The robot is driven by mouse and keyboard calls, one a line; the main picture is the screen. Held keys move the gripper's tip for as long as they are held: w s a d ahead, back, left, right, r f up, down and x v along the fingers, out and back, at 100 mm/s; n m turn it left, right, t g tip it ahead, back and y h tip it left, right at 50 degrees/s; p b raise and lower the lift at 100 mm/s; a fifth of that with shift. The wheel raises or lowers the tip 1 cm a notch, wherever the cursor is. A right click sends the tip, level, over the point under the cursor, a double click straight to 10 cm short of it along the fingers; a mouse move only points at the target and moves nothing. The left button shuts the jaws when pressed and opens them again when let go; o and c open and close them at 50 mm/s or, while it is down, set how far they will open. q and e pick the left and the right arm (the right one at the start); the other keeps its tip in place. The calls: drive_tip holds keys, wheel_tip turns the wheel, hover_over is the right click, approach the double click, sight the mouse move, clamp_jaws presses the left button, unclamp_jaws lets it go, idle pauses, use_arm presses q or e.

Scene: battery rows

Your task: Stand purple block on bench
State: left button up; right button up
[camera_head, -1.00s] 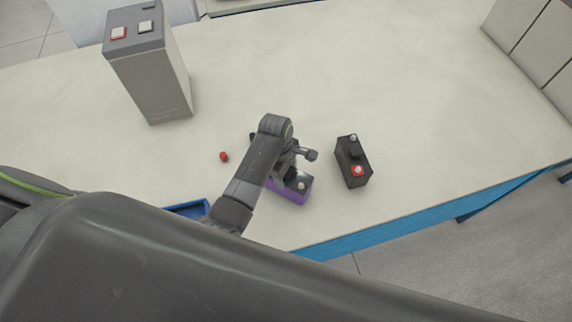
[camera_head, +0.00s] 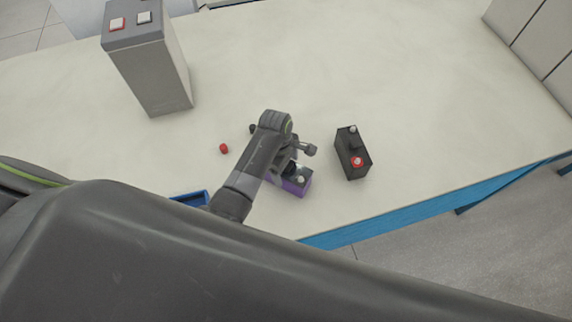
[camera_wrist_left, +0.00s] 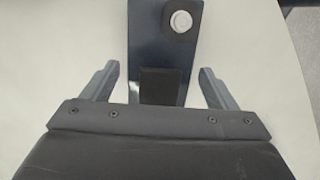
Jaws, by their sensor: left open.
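The purple block (camera_head: 296,187) stands on the pale bench (camera_head: 420,110) near its front edge. It has a dark top with a light round terminal, and my left arm hides part of it in the head view. In the left wrist view, the block's dark top (camera_wrist_left: 160,60) lies ahead of and between the fingers, with a white round terminal on a black base. My left gripper (camera_wrist_left: 158,85) is open above the block, with a finger on each side and a gap to both. The right gripper does not show.
A black block (camera_head: 352,158) with a red terminal stands to the right. A red cap (camera_head: 223,148) and a small black cap (camera_head: 253,128) lie to the left. A blue tray (camera_head: 190,198) is partly hidden by my arm. A tall grey box (camera_head: 150,70) stands at the back left.

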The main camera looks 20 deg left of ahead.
use_arm(q)
drive_tip(key=shift+w+r, duration=0.1)
drive_tip(key=shift+r, duration=0.45)
drive_tip(key=r, duration=0.2)
drive_tip(key=a+r+b, duration=0.1)
drive_tip(key=r, duration=0.2)
drive_tip(key=r+b, duration=0.1)
drive_tip(key=r, duration=0.2)
drive_tip(key=shift+w+a+r, duration=0.1)
drive_tip(key=shift+a+r, duration=0.1)
drive_tip(key=shift+a+r+p, duration=0.1)
drive_tip(key=shift+r+p, duration=0.25)
drive_tip(key=shift+r, duration=0.4)
drive_tip(key=shift+a+r, duration=0.1)
drive_tip(key=shift+r, duration=0.45)
